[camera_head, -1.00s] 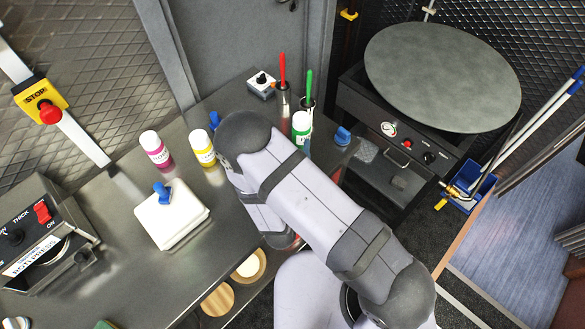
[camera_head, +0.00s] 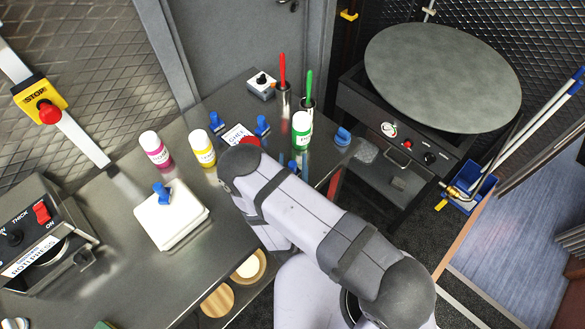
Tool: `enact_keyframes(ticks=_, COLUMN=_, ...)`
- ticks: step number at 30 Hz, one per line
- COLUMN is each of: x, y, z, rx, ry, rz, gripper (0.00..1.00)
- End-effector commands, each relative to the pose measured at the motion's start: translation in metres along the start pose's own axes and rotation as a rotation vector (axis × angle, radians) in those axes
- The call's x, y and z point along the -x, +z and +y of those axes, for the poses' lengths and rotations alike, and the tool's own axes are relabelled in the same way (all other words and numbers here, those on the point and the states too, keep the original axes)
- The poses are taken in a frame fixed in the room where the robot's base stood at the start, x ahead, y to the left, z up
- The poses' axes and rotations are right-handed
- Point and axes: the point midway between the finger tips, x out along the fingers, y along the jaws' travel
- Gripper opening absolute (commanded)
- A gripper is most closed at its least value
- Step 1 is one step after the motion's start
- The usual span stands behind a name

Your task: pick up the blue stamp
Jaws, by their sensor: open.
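Several small blue-handled items are in view, and I cannot tell for sure which is the blue stamp. A blue rounded piece (camera_head: 343,136) sits at the counter's right edge, beyond the green-labelled bottle. Two blue knobbed pieces, one on the left (camera_head: 215,120) and one on the right (camera_head: 262,126), stand on either side of a white lettered card (camera_head: 236,134). My arm reaches over the counter's right part.
Pink (camera_head: 155,149), yellow (camera_head: 203,148) and green-labelled (camera_head: 301,131) bottles stand on the steel counter (camera_head: 110,205). Cups with red and green handles stand behind. A round grey plate (camera_head: 442,77) is at back right, a roti press (camera_head: 40,235) at left. The counter between press and pad is bare.

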Motion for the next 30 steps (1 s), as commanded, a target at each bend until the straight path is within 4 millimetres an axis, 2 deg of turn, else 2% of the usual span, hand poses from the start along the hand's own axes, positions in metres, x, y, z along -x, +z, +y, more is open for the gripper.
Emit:
enact_keyframes(ticks=7, x=-0.022, y=-0.001, z=0.0, rx=0.0, ry=0.002, rz=0.0, gripper=0.41)
enact_keyframes(ticks=18, x=-0.026, y=0.0, z=0.0, rx=0.002, ry=0.0, rz=0.0, gripper=0.41)
enact_keyframes(ticks=23, x=-0.026, y=0.0, z=0.0, rx=0.002, ry=0.0, rz=0.0, gripper=0.03)
enact_keyframes(ticks=24, x=-0.026, y=0.0, z=0.0, rx=0.002, ry=0.0, rz=0.0, gripper=0.0)
enact_keyframes(ticks=30, x=-0.026, y=0.0, z=0.0, rx=0.002, ry=0.0, rz=0.0, gripper=0.0)
